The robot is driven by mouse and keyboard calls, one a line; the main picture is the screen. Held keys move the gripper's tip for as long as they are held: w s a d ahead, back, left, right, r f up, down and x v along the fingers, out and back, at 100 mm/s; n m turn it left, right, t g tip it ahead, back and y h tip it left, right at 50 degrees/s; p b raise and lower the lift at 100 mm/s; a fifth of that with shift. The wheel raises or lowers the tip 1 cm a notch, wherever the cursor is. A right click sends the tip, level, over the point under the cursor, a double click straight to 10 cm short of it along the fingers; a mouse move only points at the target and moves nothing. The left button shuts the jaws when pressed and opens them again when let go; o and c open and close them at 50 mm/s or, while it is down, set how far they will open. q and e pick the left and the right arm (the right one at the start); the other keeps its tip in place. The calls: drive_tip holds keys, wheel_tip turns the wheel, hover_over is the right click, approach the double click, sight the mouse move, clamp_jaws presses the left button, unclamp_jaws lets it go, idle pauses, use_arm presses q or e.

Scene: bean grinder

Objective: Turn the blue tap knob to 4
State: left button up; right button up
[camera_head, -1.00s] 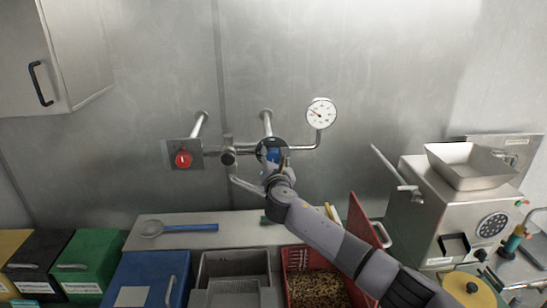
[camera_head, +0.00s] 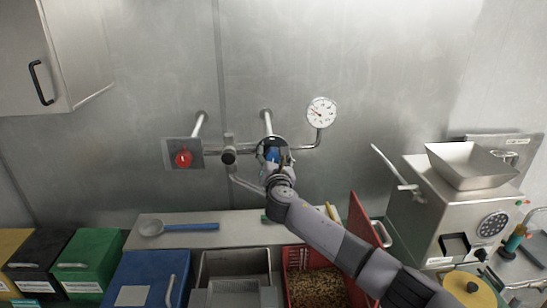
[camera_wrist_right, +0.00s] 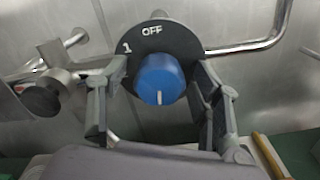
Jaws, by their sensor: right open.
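The blue tap knob (camera_wrist_right: 160,79) sits on a round black dial (camera_wrist_right: 158,38) in the right wrist view. "OFF" shows at the dial's top and "1" at its upper left; other numbers are hidden. The white mark on the knob points down, away from "OFF". In the head view the knob (camera_head: 272,155) is partly hidden behind my right gripper (camera_head: 274,168). My right gripper (camera_wrist_right: 158,105) is open, with one finger on each side of the knob and a gap to it on both sides. My left gripper is not in view.
Metal pipes (camera_head: 303,147) and a pressure gauge (camera_head: 321,111) flank the dial. A red knob (camera_head: 183,158) is at the left. Below are a blue-handled strainer (camera_head: 190,228), a red bin of beans (camera_head: 310,260) and a grinder (camera_head: 470,215) at the right.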

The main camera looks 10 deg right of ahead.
drive_tip(key=s, duration=1.2)
drive_tip(key=shift+a, duration=0.4)
